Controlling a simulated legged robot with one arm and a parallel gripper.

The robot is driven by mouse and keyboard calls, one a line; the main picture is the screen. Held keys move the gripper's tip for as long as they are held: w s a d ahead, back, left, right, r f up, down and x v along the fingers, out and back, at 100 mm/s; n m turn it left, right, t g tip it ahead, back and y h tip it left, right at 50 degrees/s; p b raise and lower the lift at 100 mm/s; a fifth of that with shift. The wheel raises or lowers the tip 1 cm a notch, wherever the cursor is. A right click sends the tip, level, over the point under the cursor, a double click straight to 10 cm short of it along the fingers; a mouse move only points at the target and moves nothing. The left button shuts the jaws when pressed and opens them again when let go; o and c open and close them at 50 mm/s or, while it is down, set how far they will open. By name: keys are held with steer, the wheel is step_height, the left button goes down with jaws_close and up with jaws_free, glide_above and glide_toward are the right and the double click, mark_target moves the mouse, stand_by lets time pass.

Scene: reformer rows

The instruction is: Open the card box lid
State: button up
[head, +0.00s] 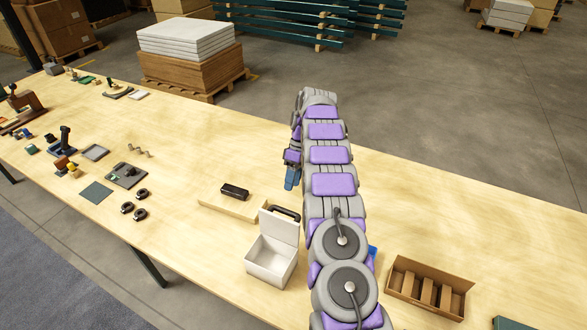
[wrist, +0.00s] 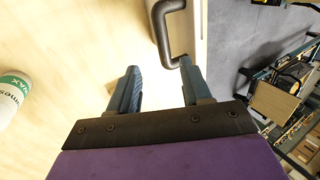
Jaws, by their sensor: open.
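A white box (head: 271,262), which looks like the card box, stands on the table left of my arm. Its lid (head: 280,226) stands raised, roughly upright, and the inside shows. A dark handle (head: 286,212) shows at the lid's top edge. In the wrist view a dark bent handle (wrist: 166,42) lies just beyond my fingers, beside a pale strip. My gripper (head: 290,184) points down above the table, beyond the box. In the wrist view my gripper (wrist: 158,72) is open with nothing between its fingers. The right fingertip is close to the handle; I cannot tell whether they touch.
A pale block (head: 232,203) with a black piece (head: 234,191) lies behind the box. A brown divided tray (head: 430,287) is at the right. A white and green cylinder (wrist: 10,100) is at the wrist view's left. Black rings (head: 141,193) and small parts lie left.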

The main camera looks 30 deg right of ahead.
steer(key=shift+p+v, duration=0.9)
steer(key=shift+p, duration=0.3)
steer(key=shift+a, duration=0.1)
steer(key=shift+s, duration=0.1)
